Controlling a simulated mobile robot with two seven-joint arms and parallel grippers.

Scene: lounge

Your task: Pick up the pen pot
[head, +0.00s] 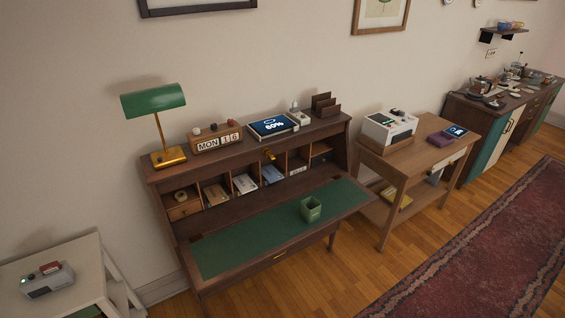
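The pen pot (311,209) is a small green, open-topped, squarish cup. It stands upright on the green writing surface of the desk (235,246), right of the middle and near the front edge. It looks empty, though its inside is only partly visible. Neither of my grippers shows in the head view.
A wooden side table (435,131) stands to the right, a pale table (86,258) at lower left. Wooden floor and a red rug (475,245) lie at right. The writing surface is otherwise clear.

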